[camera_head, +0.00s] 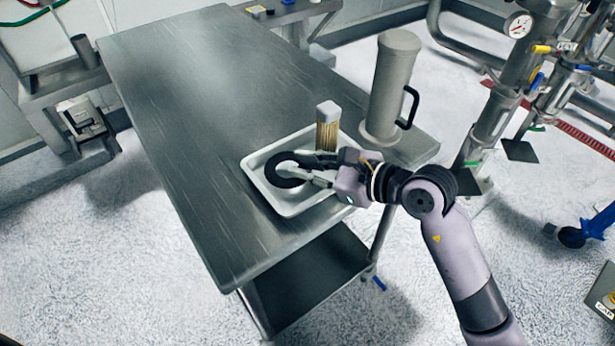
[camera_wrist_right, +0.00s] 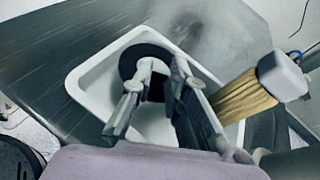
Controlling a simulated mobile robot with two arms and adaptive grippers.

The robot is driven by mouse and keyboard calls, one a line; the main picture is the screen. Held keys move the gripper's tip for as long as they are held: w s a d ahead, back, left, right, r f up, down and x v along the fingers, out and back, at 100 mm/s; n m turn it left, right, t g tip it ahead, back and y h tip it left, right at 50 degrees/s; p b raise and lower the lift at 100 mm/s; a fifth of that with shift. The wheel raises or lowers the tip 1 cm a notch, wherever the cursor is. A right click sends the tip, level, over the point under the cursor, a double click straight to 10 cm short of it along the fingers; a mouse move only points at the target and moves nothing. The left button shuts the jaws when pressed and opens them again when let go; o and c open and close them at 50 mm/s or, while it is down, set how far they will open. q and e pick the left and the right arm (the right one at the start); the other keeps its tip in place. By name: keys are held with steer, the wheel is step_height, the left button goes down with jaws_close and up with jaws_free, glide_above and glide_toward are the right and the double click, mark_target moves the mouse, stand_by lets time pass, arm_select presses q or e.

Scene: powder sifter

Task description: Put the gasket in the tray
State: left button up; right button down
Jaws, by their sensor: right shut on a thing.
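The gasket is a black ring (camera_head: 285,181) over the left part of the tray in the head view. It also shows in the right wrist view (camera_wrist_right: 128,62), at the fingertips. The tray (camera_head: 258,160) is a shallow metal one on the table; its pale rim shows in the wrist view (camera_wrist_right: 76,84). My right gripper (camera_head: 292,168) reaches in from the right over the tray and is shut on the gasket. I cannot tell whether the gasket touches the tray floor. The fingers hide part of the ring. My left gripper is not in view.
A brush with pale bristles (camera_head: 326,135) stands at the tray's far side, close to my right gripper. A tall grey cylinder with a black handle (camera_head: 391,85) stands behind it. The steel table (camera_head: 190,90) is clear to the left and far side.

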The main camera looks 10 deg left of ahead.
steer(key=shift+f, duration=1.7)
steer(key=c, duration=1.6)
jaws_free()
steer(key=shift+o, duration=0.2)
steer(key=b+v, duration=0.1)
steer(key=v, duration=1.1)
steer(key=shift+b, duration=0.3)
steer(key=shift+r, duration=0.1)
